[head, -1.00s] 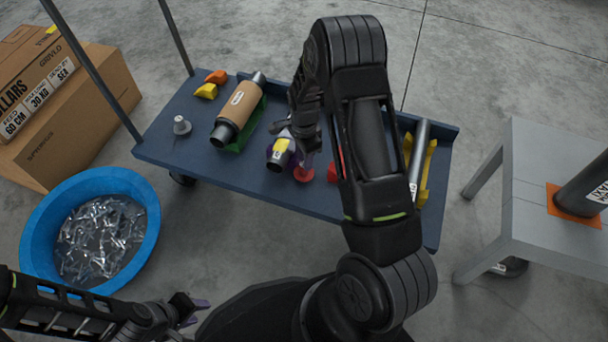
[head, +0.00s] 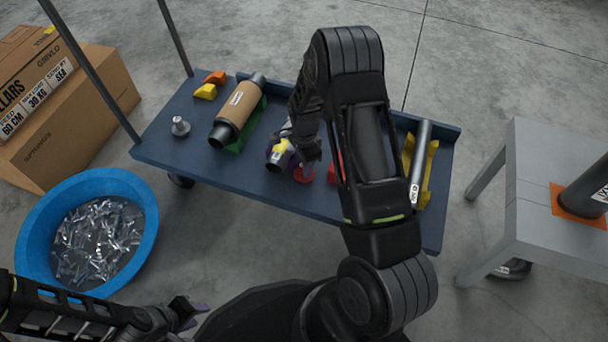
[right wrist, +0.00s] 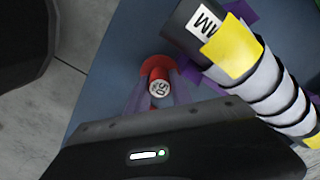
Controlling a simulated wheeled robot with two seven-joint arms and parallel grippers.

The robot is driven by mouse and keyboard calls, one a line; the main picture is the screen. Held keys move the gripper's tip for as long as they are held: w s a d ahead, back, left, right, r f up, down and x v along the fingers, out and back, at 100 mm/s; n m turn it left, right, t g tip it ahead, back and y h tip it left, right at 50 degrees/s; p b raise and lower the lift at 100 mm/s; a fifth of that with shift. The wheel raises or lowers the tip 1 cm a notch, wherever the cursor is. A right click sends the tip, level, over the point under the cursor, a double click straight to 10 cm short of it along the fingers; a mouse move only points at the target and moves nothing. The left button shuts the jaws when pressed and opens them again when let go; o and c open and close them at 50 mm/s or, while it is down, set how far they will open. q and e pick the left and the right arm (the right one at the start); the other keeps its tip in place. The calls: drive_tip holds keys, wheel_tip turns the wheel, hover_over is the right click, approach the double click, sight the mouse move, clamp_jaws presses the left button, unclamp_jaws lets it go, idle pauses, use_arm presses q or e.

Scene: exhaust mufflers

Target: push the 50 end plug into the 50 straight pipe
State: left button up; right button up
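The end plug (right wrist: 158,88), a small reddish cylinder with a "50" on its pale face, stands on a red disc (right wrist: 155,67) in the right wrist view. The disc also shows in the head view (head: 303,174). My right gripper (right wrist: 160,92) has its purple fingertips on either side of the plug; I cannot tell whether they press on it. A dark straight pipe (head: 421,160) lies in a yellow cradle (head: 431,172) at the table's right end; its label is too small to read. My left gripper (head: 190,311) is open and empty at the lower left, away from the table.
A wrapped pipe with a yellow label (right wrist: 268,85) lies close right of the plug. A brown-wrapped muffler (head: 238,109) lies left on the blue table (head: 215,168). A blue tub (head: 30,246) stands at front left, a grey table (head: 540,190) at right.

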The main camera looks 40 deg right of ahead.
clamp_jaws()
drive_tip(key=shift+r, duration=0.1)
